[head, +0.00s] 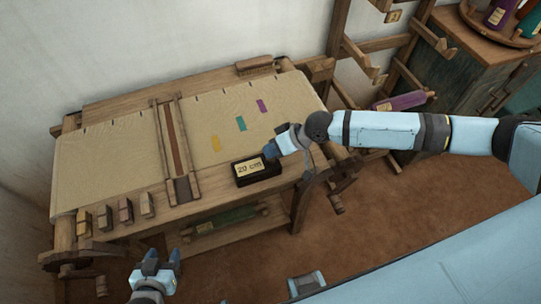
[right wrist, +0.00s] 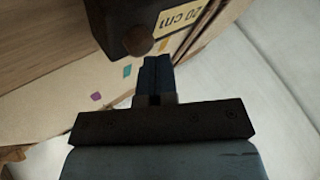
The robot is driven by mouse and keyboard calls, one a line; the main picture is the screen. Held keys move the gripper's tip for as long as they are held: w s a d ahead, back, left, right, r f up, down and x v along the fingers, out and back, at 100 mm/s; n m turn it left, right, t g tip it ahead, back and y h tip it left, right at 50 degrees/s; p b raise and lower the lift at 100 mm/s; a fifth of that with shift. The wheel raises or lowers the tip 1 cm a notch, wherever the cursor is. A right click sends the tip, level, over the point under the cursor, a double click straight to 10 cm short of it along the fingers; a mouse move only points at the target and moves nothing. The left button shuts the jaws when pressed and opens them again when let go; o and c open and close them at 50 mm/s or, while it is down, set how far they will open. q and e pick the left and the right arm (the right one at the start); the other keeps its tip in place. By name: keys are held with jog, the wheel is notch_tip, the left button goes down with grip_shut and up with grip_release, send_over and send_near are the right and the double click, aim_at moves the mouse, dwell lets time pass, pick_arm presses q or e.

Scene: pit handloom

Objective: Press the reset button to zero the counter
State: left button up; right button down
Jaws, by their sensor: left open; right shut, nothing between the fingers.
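The counter is a small dark box (head: 243,181) with a cream "20 cm" label, on the front right of the loom bench. In the right wrist view the dark box (right wrist: 105,22) shows with its label upside down. A round brown button (right wrist: 142,42) sits on it; in the head view I cannot make it out. My right gripper (head: 270,151) is shut and empty, its tips at the counter's upper right. In the right wrist view its fingertips (right wrist: 155,61) are just below the button; I cannot tell whether they touch. My left gripper (head: 162,260) is open and empty, in front of the bench.
The loom cloth (head: 100,158) has yellow, teal and purple patches. Several small blocks (head: 126,211) line the bench's front left edge. A wooden rack (head: 375,50) and a cabinet (head: 470,60) stand at the right. The floor in front is clear.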

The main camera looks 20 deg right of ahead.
jog(key=shift+f, duration=0.35)
dwell(0.3)
jog(key=shift+r, duration=0.1)
jog(key=shift+r+p, duration=0.85)
jog(key=shift+r, duration=0.1)
notch_tip(320, 180, up, 5)
jog(key=p, duration=0.4)
jog(key=shift+p, duration=0.3)
dwell(0.4)
